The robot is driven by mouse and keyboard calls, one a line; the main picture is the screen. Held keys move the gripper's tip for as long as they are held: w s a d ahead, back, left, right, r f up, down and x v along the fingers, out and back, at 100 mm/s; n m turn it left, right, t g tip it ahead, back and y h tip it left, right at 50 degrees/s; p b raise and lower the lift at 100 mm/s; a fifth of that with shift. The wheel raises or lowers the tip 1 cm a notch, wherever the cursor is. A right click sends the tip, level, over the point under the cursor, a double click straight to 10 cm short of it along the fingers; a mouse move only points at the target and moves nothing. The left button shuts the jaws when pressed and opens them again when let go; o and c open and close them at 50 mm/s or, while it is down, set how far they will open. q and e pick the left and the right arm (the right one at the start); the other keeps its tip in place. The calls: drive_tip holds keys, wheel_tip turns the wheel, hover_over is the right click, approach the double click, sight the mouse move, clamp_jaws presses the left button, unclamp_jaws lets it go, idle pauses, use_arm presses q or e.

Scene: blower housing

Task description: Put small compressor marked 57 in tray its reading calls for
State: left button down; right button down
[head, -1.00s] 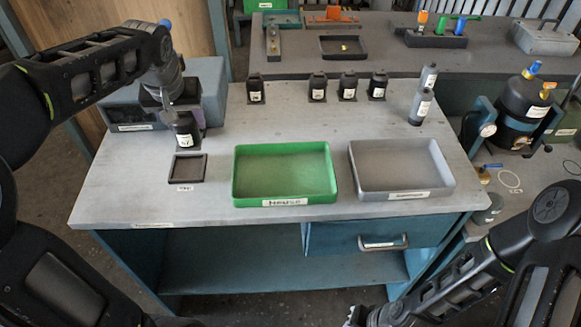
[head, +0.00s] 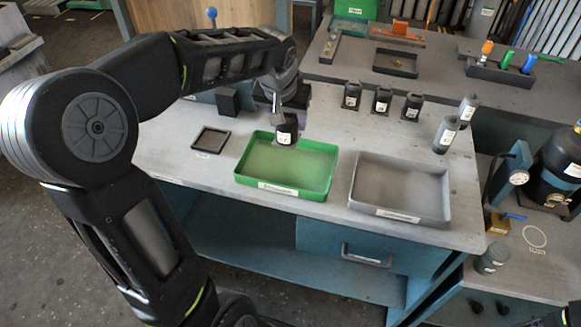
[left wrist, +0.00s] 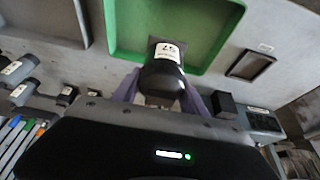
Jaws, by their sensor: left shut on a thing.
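My left gripper (head: 288,110) is shut on a small black compressor (head: 287,130) with a white label. In the left wrist view, the compressor (left wrist: 163,76) sits between the purple fingers; its label appears upside down and looks like 57. It is held upright at the back part of the green tray (head: 239,177), seemingly above it; the height is hard to judge. The grey tray (head: 446,195) is to the right and looks empty. Both tray labels are too small to read. A dark piece of my right arm (head: 562,318) shows at the bottom right corner; its jaws cannot be made out.
A small dark square tray (head: 210,138) lies left of the green tray. Several similar black compressors (head: 382,101) stand along the back, with two grey cylinders (head: 445,135) to their right. A gauge (head: 519,177) stands on the right bench. A drawer handle (head: 367,256) is below the worktop.

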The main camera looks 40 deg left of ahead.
sight(289, 139)
use_arm(q)
drive_tip(key=shift+w+f+p, duration=0.1)
drive_tip(key=shift+f+p, duration=0.3)
drive_tip(key=shift+f, duration=2.65)
drive_tip(key=shift+f, duration=0.1)
drive_tip(key=shift+d+f, duration=0.1)
drive_tip(key=shift+f, duration=1.65)
drive_tip(key=shift+f, duration=0.15)
drive_tip(key=c, duration=0.6)
unclamp_jaws()
